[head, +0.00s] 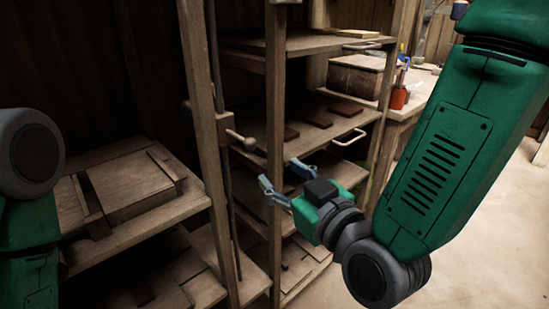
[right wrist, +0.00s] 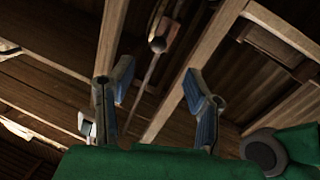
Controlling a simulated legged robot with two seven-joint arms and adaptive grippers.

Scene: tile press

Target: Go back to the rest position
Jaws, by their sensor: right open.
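My right gripper (head: 281,176) is open and empty in front of the wooden shelf rack (head: 276,110). In the right wrist view its two blue-padded fingers (right wrist: 156,75) stand apart with nothing between them. A lever with a round knob (head: 249,143) sticks out from the rack's post, above and left of the gripper in the head view. A long metal rod (head: 218,70) runs down beside the post. My left arm shows only in part at the left edge of the head view, and its gripper is out of frame.
A wooden press board (head: 128,188) lies on the left shelf. Dark tiles (head: 315,120) lie on a right shelf, which has a metal handle (head: 348,137). A brown box (head: 355,77) and an orange bottle (head: 398,97) stand behind. Open floor (head: 490,220) lies at the right.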

